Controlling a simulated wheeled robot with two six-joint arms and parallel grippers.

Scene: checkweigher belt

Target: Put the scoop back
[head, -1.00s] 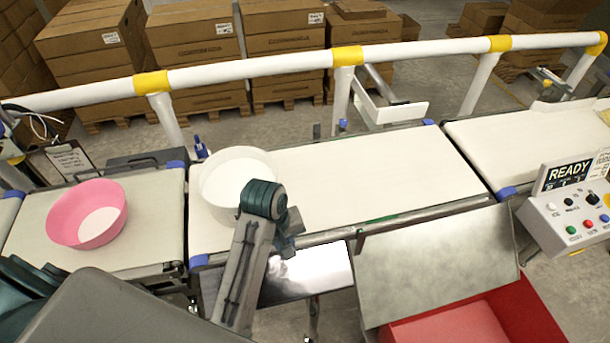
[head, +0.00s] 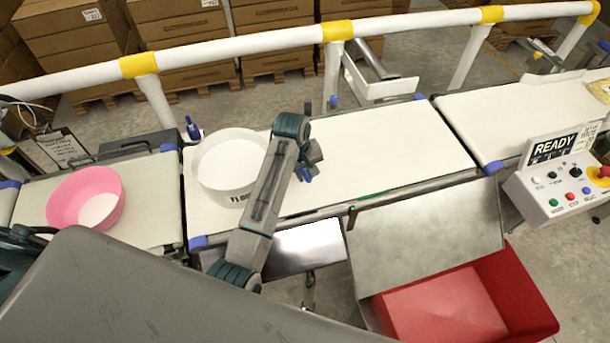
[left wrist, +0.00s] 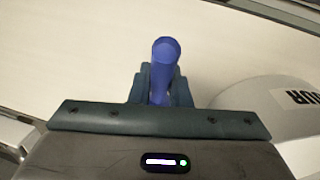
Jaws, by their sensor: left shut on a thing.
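My left gripper (head: 309,166) is over the middle belt, just right of the white tub (head: 226,172). In the left wrist view its jaws (left wrist: 164,88) are shut on a blue handle (left wrist: 164,52), which I take to be the scoop's. In the head view only a small blue bit (head: 304,174) of it shows beside the gripper; the rest of the scoop is hidden. The white tub also shows at the right of the left wrist view (left wrist: 262,98), apart from the jaws. My right gripper is not in view.
A pink tub (head: 86,199) stands on the left belt (head: 146,205). A red bin (head: 525,290) and a metal plate (head: 425,235) are in front. A control box (head: 560,200) reading READY is at right. A white rail (head: 240,50) runs behind. The middle belt's right part (head: 400,145) is clear.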

